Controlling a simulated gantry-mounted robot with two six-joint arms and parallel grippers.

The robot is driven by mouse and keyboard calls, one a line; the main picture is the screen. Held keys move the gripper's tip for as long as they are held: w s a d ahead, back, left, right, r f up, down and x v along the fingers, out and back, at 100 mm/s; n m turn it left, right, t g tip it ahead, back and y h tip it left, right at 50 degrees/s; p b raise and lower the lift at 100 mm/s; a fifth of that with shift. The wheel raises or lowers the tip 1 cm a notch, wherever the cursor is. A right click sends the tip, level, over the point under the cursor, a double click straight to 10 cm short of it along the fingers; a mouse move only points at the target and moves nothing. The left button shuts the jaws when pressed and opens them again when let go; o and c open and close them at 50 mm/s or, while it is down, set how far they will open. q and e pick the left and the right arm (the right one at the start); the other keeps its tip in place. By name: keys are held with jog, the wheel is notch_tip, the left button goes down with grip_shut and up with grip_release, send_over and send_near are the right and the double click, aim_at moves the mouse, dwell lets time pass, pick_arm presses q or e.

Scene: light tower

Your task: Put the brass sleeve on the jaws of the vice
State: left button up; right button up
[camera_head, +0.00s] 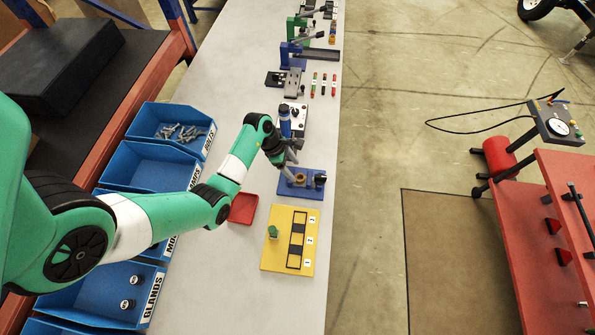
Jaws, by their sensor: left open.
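The blue vice (312,190) stands on the grey bench, just beyond a yellow board. A small brass-coloured ring, which looks like the brass sleeve (300,178), shows at the middle of the vice. At this size I cannot tell whether it rests on the jaws or is just above them. My left gripper (292,165) points down right over the vice, its open fingers at or very close to the sleeve. The fingers partly hide the jaws. My right gripper is not in view.
The yellow board (306,262) with numbered slots and a green piece (272,232) lies nearer. A red tray (243,209) sits under my left arm. Blue bins (150,165) line the left edge. Beyond the vice stand a black-and-white device (296,118) and coloured rods (323,85).

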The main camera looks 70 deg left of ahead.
pick_arm(q)
jog(key=p+v, duration=0.1)
jog(key=v, duration=0.5)
jog(key=shift+s+r, duration=0.2)
jog(key=shift+r, duration=0.1)
jog(key=shift+w+a, duration=0.1)
jog(key=shift+a, duration=0.05)
